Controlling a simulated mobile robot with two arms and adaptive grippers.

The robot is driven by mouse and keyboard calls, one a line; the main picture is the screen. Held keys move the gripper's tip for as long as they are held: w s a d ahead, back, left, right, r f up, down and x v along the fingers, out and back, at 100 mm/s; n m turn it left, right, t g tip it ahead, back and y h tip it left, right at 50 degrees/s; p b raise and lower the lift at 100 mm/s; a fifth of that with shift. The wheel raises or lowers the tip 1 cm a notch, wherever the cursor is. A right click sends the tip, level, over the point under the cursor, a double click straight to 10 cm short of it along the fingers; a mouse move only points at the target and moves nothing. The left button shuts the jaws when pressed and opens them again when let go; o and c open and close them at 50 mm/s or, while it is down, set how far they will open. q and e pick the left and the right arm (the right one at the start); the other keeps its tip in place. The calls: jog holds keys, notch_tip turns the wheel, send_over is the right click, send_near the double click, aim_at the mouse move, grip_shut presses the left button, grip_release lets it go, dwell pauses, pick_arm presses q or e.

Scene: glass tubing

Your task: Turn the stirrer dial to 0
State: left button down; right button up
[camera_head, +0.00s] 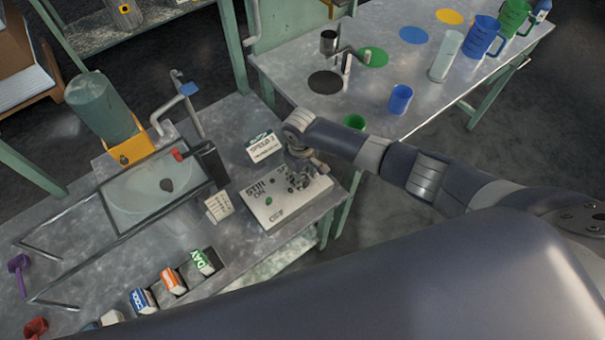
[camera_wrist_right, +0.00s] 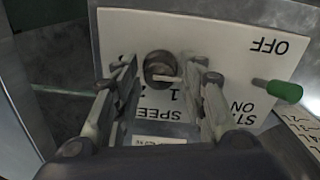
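The stirrer panel (camera_head: 284,214) is a white plate on the bench with black lettering. It fills much of the right wrist view (camera_wrist_right: 215,35), where "OFF", "ON" and "SPEED" appear upside down. The dial (camera_wrist_right: 158,66) is a dark round knob with a pale bar pointing to the right in that view. My right gripper (camera_head: 301,181) is over the panel's upper right part. Its two fingers stand apart, one on each side of the dial, with gaps visible; contact is not clear. The 0 mark cannot be made out. My left gripper is not in view.
A green-tipped switch (camera_wrist_right: 284,90) sticks up from the panel. A card reading "SPEED" (camera_head: 263,147) stands behind the panel, and a small notes card (camera_head: 219,207) beside it. A sink-like basin (camera_head: 150,195) lies to the left. Labelled blocks (camera_head: 172,281) sit in front.

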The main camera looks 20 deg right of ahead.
dwell(0.3)
jog(key=shift+r, duration=0.25)
notch_tip(320, 180, up, 12)
jog(key=shift+a+f, duration=0.2)
jog(key=shift+f, duration=0.05)
jog(key=shift+s, duration=0.1)
